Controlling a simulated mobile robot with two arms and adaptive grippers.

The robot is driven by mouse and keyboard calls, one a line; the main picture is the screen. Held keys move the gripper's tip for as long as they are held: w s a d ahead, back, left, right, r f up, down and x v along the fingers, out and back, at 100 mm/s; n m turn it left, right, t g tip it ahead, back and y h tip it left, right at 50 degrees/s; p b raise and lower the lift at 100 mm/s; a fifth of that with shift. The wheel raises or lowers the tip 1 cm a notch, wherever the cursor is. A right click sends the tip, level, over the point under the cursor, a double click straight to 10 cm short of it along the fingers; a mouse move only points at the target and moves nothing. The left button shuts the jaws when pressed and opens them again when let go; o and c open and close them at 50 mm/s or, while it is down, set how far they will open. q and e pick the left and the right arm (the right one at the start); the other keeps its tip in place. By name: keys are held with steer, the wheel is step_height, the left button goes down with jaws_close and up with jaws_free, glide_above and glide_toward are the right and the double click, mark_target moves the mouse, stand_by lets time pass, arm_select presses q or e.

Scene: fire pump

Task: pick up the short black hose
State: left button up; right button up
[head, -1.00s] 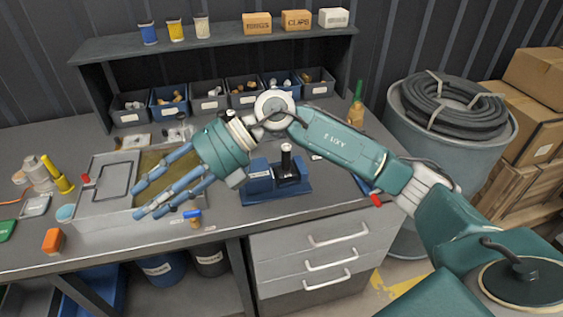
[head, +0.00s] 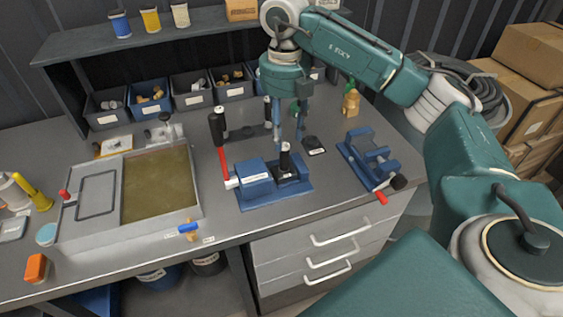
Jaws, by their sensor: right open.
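A short black upright cylinder with a pale top band, which looks like the short black hose (head: 285,162), stands in a black seat on a blue fixture (head: 256,186) near the middle of the bench. My right gripper (head: 287,138) points down just above and behind it, with its blue fingers apart and nothing between them. I cannot tell whether any finger touches the hose. My left gripper is not in view.
A blue vise (head: 365,158) stands to the right. A grey tray (head: 85,232) fills the left of the bench. Bins (head: 193,92) line the back. A coiled hose (head: 470,88) is on a drum.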

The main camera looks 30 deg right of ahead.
mark_target(284, 145)
step_height(284, 145, down, 4)
steer(key=shift+s+r+p, duration=0.1)
steer(key=shift+r+p, duration=0.15)
steer(key=shift+p, duration=0.1)
step_height(284, 145, down, 4)
steer(key=shift+s+r+p, duration=0.1)
steer(key=shift+r+p, duration=0.15)
steer(key=shift+p, duration=0.05)
jaws_close()
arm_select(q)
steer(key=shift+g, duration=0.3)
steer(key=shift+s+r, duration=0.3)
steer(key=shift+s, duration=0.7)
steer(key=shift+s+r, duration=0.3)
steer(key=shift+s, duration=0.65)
